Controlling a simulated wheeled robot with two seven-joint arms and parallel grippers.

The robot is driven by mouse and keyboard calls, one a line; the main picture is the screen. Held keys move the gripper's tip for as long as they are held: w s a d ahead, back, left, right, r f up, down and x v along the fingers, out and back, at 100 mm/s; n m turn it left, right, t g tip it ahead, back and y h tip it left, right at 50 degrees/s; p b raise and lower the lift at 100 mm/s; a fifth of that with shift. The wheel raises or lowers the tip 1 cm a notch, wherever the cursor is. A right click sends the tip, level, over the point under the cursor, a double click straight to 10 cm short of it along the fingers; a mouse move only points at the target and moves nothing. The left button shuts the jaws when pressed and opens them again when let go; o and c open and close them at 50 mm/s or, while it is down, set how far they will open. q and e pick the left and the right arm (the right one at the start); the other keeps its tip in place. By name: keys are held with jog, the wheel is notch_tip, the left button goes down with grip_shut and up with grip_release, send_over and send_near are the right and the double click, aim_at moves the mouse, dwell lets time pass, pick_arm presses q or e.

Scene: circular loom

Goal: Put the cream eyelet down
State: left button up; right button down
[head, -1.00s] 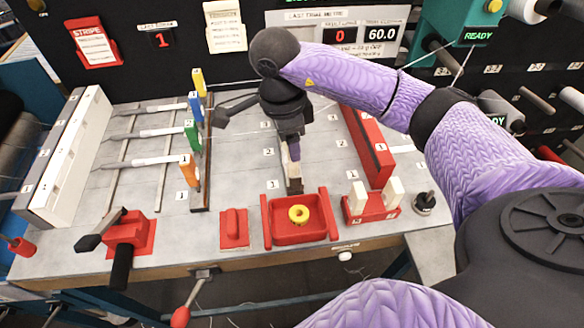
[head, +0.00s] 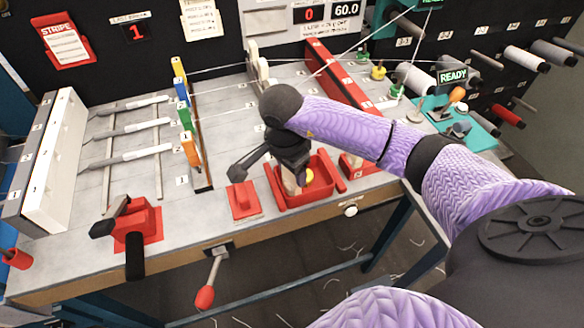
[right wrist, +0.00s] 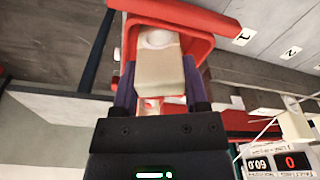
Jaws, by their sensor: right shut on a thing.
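The cream eyelet (right wrist: 158,78) is a pale block between the two fingers of my right gripper (right wrist: 160,92) in the right wrist view. My right gripper is shut on it. In the head view my right gripper (head: 291,180) points down at the left part of a red tray (head: 325,193), beside a yellow ring (head: 308,175) in the tray. The eyelet is mostly hidden there by the gripper. The tray's red wall (right wrist: 207,22) shows close beyond the eyelet. I cannot tell whether the eyelet touches the tray floor. My left gripper is not in view.
A red block (head: 243,200) sits just left of the tray. Coloured tabs (head: 185,118) stand on a rail at the left. A red clamp (head: 140,222) is at the front left. Threads cross the back.

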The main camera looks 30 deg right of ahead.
jog(key=shift+f, duration=0.15)
jog(key=shift+c, duration=0.5)
grip_release()
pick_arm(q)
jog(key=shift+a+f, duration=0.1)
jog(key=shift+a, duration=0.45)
